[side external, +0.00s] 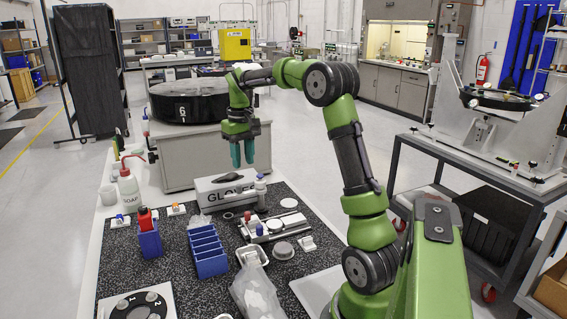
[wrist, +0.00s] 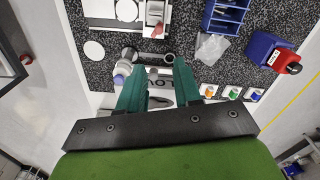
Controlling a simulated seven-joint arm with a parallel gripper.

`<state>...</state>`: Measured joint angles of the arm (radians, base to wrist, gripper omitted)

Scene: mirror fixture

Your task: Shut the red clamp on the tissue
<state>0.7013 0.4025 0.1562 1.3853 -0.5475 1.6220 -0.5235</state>
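My gripper (side external: 243,161) hangs above the bench, over the far side near the gloves box. Its two teal fingers are apart with nothing between them, as the wrist view (wrist: 155,66) also shows. A small red part (wrist: 158,30), probably the red clamp, sits on a grey-and-white fixture at the top of the wrist view. In the side view a small red part (side external: 247,215) stands at the fixture's (side external: 275,228) far left end. My gripper is apart from it. I cannot make out the tissue, or whether the clamp is open.
The gloves box (side external: 226,191) lies below my gripper. A white bottle (side external: 260,186) stands beside it. A large plastic bag (side external: 256,290) lies in front.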

